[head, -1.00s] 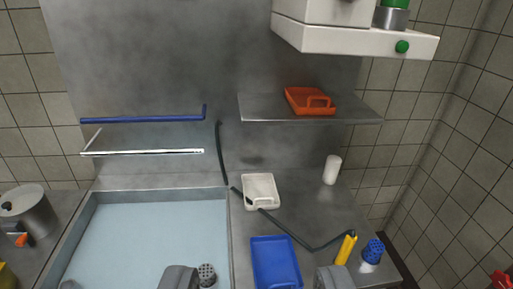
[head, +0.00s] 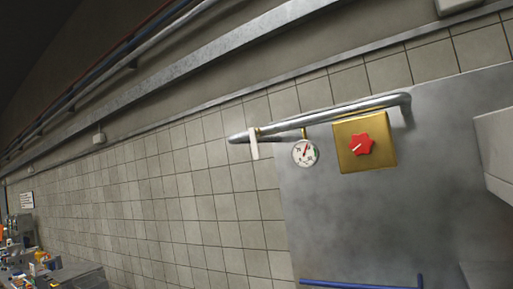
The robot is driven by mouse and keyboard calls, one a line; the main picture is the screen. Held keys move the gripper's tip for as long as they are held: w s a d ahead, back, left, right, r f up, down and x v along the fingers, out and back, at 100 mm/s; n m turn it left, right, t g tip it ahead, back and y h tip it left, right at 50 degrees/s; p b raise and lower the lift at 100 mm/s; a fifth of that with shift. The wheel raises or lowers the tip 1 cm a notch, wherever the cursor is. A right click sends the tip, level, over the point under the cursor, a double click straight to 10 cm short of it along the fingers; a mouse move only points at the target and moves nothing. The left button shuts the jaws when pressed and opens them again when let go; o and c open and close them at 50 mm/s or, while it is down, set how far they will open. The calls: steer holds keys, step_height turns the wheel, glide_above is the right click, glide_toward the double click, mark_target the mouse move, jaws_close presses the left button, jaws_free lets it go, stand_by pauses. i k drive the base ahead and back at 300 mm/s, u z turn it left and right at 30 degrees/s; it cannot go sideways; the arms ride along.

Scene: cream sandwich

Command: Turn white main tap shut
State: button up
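A white lever (head: 254,145), which looks like the white main tap, sits near the left end of a grey metal pipe (head: 335,116) high on the wall. The lever hangs down, across the line of the pipe. A round white gauge (head: 305,153) hangs from the pipe just right of the lever. My gripper is not in view, so its distance from the tap does not show.
A brass box with a red knob (head: 360,145) is on the wall right of the gauge. A blue rail (head: 360,285) is low on the steel panel (head: 440,190). A white unit (head: 497,150) juts in at right. A cluttered counter (head: 60,275) is far left.

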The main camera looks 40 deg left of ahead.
mark_target(252, 133)
steer(key=z, duration=0.15)
steer(key=k, duration=0.4)
steer(key=u, duration=0.8)
steer(key=i, duration=1.35)
steer(key=z, duration=0.15)
